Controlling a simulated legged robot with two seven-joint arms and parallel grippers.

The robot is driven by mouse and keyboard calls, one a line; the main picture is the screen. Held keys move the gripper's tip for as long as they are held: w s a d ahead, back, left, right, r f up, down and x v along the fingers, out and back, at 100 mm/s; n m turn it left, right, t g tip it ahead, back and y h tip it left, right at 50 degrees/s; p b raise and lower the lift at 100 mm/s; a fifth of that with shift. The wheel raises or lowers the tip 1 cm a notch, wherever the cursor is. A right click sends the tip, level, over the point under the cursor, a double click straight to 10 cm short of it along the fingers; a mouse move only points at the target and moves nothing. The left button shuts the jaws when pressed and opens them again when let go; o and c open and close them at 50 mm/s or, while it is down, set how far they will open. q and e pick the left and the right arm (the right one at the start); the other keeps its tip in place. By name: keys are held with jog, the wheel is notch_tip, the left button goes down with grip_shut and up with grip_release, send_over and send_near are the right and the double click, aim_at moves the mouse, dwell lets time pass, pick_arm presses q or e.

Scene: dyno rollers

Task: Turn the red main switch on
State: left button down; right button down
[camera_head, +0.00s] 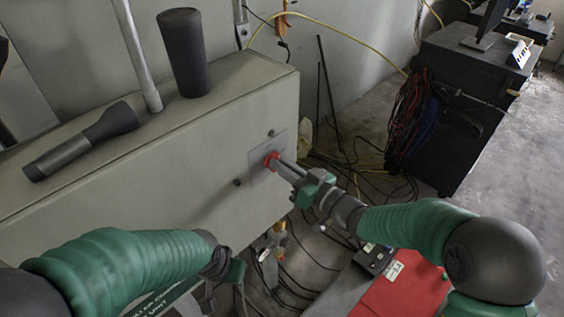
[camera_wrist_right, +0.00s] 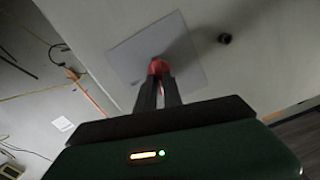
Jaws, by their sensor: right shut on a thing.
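The red main switch (camera_head: 271,160) sits on a grey square plate on the front of the grey cabinet (camera_head: 130,190), near its right end. It also shows in the right wrist view (camera_wrist_right: 157,67), between the fingertips. My right gripper (camera_head: 281,164) reaches in from the right and is shut on the red switch. Its two dark fingers also show in the right wrist view (camera_wrist_right: 158,84). The fingers hide part of the switch, and I cannot tell its exact turn position. My left gripper (camera_head: 232,275) hangs low in front of the cabinet, apart from the switch; its fingers are not clear.
A flashlight (camera_head: 85,140) and a dark cylinder (camera_head: 184,52) stand or lie on the cabinet top, beside a pale pole (camera_head: 137,55). Cables lie on the floor at the right. A black cabinet (camera_head: 465,100) stands behind. A red box (camera_head: 400,288) is below my right arm.

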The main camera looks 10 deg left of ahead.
jog(key=shift+w+d+f+m+p, duration=0.15)
jog(key=shift+m+p, duration=1.25)
jog(key=shift+m, duration=1.15)
jog(key=shift+w+d+r+m+p, duration=0.1)
jog(key=shift+m+p, duration=1.25)
jog(key=shift+m, duration=1.15)
jog(key=shift+w+d+f+m+p, duration=0.15)
jog(key=shift+m+p, duration=1.25)
jog(key=shift+m, duration=1.15)
jog(key=shift+a, duration=0.1)
jog(key=c, duration=1.5)
grip_release()
jog(key=shift+w+f, duration=0.2)
